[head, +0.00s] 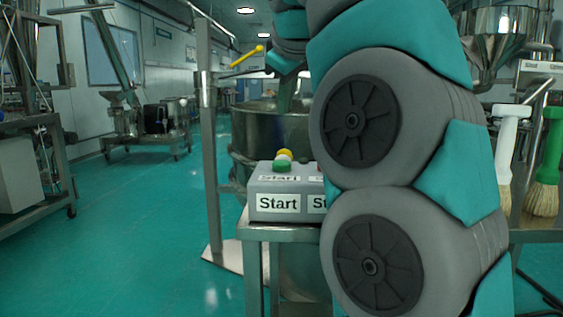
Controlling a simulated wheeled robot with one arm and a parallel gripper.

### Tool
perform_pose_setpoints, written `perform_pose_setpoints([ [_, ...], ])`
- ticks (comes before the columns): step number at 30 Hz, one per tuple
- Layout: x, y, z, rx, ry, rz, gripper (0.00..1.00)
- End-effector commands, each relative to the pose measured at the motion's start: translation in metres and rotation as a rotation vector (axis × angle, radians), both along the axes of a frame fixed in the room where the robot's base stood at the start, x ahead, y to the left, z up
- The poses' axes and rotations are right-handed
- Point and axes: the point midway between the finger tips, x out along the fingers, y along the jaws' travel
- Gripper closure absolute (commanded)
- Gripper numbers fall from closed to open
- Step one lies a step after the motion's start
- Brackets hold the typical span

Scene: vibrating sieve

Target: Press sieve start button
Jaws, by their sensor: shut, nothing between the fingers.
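A grey control box (270,190) stands on a metal stand at the middle of the head view. Its front carries a label reading "Start" and a second label cut off by my arm after "St". A green button (281,166) sits on top, above the "Start" label. A yellow and white piece (285,154) shows just behind it. The right part of the box is hidden behind my arm. A round steel vessel (255,135), perhaps the sieve, stands behind the box, partly covered. My arm fills the centre right; I cannot make out my gripper.
Brushes with white (510,125) and green (550,140) handles hang at the right. A steel hopper (503,38) stands behind them. The teal floor (140,235) at left is clear.

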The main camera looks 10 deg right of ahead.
Motion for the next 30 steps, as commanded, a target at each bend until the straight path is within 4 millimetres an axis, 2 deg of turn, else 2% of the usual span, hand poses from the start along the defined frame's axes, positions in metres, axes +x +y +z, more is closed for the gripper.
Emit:
perform_pose_setpoints([
  [5,0.003,0.004,-0.007,-0.01,0.004,0.016,1.0],
  [6,0.004,0.003,-0.018,-0.011,0.003,0.013,1.0],
  [9,0.003,0.003,-0.034,-0.01,0.003,0.012,1.0],
  [18,0.003,0.001,-0.064,-0.012,0.002,0.009,1.0],
  [24,0.003,0.002,-0.073,-0.009,0.002,0.009,1.0],
  [30,0.003,0.002,-0.074,-0.01,0.003,0.01,1.0],
])
